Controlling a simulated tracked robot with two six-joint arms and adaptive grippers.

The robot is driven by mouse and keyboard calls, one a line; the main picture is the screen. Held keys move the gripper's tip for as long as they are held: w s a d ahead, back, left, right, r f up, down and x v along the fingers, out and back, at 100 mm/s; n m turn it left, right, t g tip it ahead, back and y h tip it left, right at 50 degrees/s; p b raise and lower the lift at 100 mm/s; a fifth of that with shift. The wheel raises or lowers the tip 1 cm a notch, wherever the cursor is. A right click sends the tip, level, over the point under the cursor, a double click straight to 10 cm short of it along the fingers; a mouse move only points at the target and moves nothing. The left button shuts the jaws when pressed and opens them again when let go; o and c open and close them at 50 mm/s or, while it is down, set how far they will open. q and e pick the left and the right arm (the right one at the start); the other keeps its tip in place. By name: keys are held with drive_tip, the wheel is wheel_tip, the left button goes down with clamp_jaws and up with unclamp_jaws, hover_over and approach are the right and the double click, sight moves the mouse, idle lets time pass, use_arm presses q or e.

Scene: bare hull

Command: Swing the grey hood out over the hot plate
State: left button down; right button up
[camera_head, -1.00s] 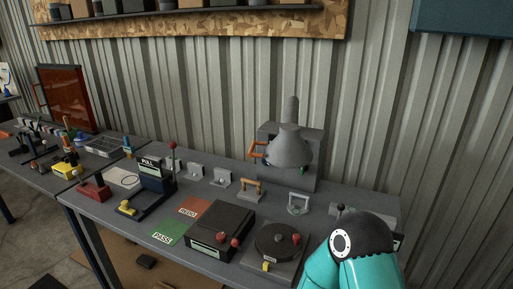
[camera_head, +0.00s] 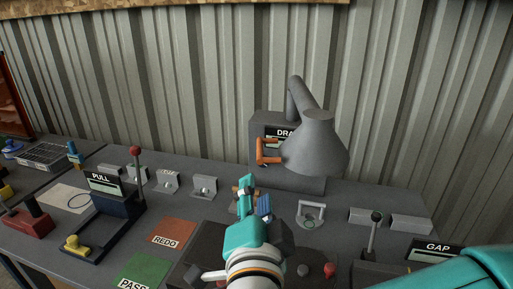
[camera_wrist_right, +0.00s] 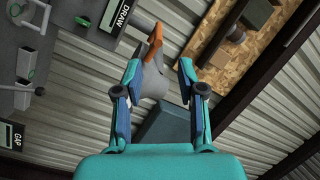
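The grey hood (camera_head: 315,145) is a cone on a bent pipe at the back of the bench, above a grey box marked DRAW. An orange handle (camera_head: 265,154) sticks out at its left. My right gripper (camera_head: 254,198) is open and empty, in front of and below the handle. In the right wrist view, the hood (camera_wrist_right: 155,85) and handle (camera_wrist_right: 155,42) show beyond and between the spread fingers (camera_wrist_right: 158,75), apparently not touched. My left gripper is out of view.
Red REDO (camera_head: 172,232) and green PASS (camera_head: 143,270) mats lie at the front. A loop handle (camera_head: 310,214) and a GAP device (camera_head: 436,250) are at right. The corrugated wall (camera_head: 200,90) closes the back.

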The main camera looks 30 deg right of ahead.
sight(259, 145)
drive_tip(key=p+x, duration=0.1)
drive_tip(key=x, duration=0.6)
drive_tip(key=p+x, duration=0.1)
drive_tip(key=x, duration=0.7)
drive_tip(key=shift+d, duration=0.4)
clamp_jaws()
